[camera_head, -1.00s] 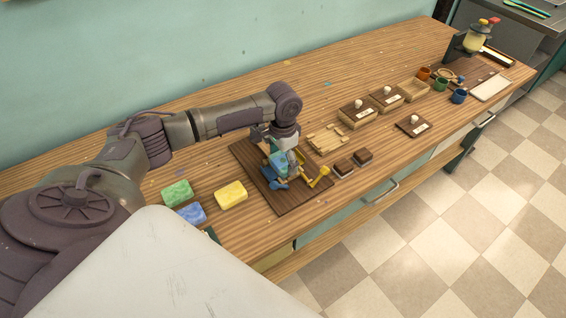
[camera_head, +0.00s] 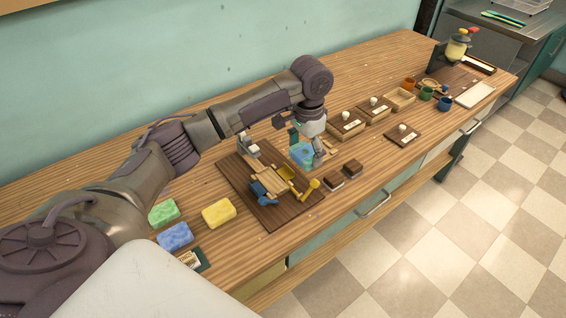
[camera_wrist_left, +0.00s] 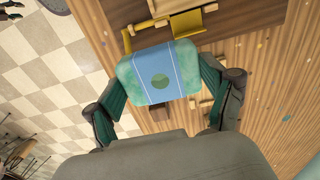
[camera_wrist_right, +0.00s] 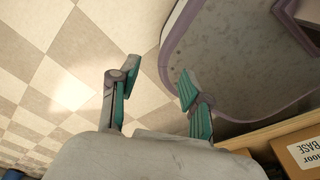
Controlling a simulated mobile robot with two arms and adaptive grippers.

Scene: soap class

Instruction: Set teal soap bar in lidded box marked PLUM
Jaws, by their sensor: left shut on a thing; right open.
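Two wooden boxes wear knobbed lids, a nearer one (camera_head: 346,127) and a farther one (camera_head: 373,112). An open box (camera_head: 402,103) stands beyond them. A loose knobbed lid (camera_head: 403,138) lies in front. Labels are too small to read. My right gripper (camera_wrist_right: 158,85) is open and empty above the floor.
The dark board (camera_head: 280,216) holds a wooden stand with yellow and blue parts. Two small brown blocks (camera_head: 352,168) lie right of it. Yellow (camera_head: 218,213), green (camera_head: 163,212) and blue (camera_head: 175,237) sponges lie left. Cups (camera_head: 427,93) stand at the far right.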

